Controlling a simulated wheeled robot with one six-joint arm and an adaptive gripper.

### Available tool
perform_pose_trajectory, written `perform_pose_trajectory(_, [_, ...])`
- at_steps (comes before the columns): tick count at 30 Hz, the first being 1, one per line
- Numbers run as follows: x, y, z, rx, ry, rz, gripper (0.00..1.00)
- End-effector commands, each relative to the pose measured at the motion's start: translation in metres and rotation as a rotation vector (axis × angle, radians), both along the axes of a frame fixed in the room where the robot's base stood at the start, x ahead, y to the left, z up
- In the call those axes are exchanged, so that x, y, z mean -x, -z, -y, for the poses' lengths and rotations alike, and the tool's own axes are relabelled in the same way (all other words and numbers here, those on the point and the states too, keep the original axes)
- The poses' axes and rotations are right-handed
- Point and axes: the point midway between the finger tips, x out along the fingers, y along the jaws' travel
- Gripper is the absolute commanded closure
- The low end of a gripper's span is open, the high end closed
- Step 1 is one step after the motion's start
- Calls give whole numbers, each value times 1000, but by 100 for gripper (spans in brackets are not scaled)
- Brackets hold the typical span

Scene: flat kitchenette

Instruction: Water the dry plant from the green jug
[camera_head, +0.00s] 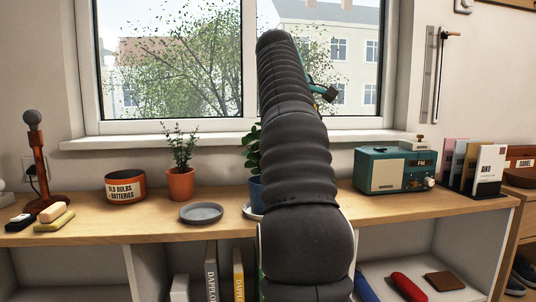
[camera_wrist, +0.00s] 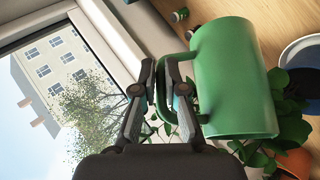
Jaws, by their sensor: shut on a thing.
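The green jug (camera_wrist: 235,85) fills the middle right of the wrist view. My gripper (camera_wrist: 164,80) is shut on its handle. The jug is hidden behind my arm in the head view, and I cannot tell its tilt. A small-leaved plant in a terracotta pot (camera_head: 180,184) stands on the counter. A broader-leaved plant in a blue pot (camera_head: 256,188) stands to its right, partly hidden by my arm. Neither looks clearly dry. In the wrist view, green leaves (camera_wrist: 262,156) and an orange pot (camera_wrist: 296,163) show partly behind the jug.
An empty grey saucer (camera_head: 201,213) lies between the pots. An orange tin (camera_head: 126,187), a microphone (camera_head: 34,120) and sponges (camera_head: 54,219) are to the left. A teal radio (camera_head: 394,171) and upright cards (camera_head: 484,168) are to the right. The window (camera_head: 180,60) is behind.

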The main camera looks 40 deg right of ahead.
Motion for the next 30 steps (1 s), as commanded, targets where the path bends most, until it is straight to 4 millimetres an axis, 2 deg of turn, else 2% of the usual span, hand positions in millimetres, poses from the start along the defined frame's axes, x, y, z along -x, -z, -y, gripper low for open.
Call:
perform_pose_trajectory(6, [-3,9,-1,-73,-11,24,100])
perform_pose_trajectory(30, [-4,9,-2,-79,-11,26,100])
